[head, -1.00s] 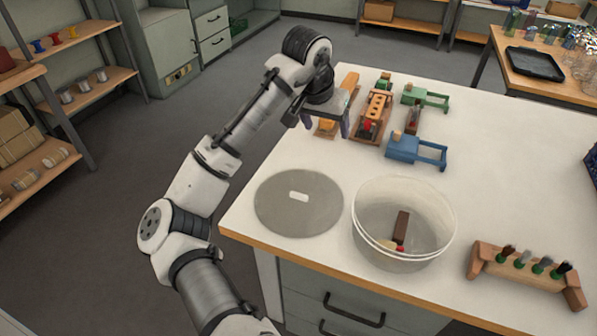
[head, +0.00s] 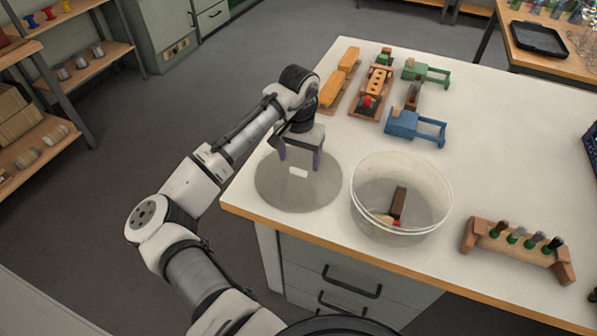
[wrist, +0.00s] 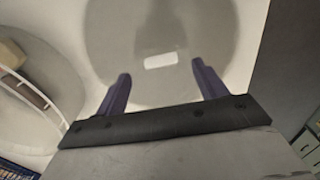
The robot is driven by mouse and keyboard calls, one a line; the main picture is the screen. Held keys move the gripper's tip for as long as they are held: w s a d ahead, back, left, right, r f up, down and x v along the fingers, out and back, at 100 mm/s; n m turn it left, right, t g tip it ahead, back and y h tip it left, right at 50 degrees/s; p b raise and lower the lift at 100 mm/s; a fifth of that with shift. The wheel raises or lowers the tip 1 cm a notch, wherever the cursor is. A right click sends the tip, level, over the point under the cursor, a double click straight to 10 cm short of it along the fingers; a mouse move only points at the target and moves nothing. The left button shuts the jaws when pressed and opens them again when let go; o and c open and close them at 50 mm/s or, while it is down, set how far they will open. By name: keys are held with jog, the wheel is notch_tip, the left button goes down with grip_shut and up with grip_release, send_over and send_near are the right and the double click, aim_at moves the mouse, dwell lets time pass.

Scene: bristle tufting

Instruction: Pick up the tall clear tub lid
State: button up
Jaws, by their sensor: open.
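The clear tub lid (head: 290,192) is a grey, see-through disc lying flat on the white table near its left front corner. A small white bar-shaped piece (head: 298,172) shows at its middle; the wrist view shows it too (wrist: 161,61). My gripper (head: 300,162) is above the lid, pointing down, open and empty. In the wrist view its two purple fingers (wrist: 160,80) are spread, with the white piece ahead and between them. I cannot tell the exact height above the lid. The tall clear tub (head: 428,186) stands open to the right of the lid.
Inside the tub lie a brown block (head: 398,203) and smaller pieces. A wooden rack (head: 515,245) with several brushes stands at the right. Orange, green and blue fixtures (head: 415,127) fill the back left. The table's middle right is clear.

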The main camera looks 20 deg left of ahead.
aim_at(298, 170)
jog(key=shift+a+f+p, duration=0.1)
jog(key=shift+f+p, duration=0.25)
jog(key=shift+f, duration=1.45)
jog(key=c, duration=1.1)
jog(key=shift+o, duration=0.2)
jog(key=shift+r, duration=0.1)
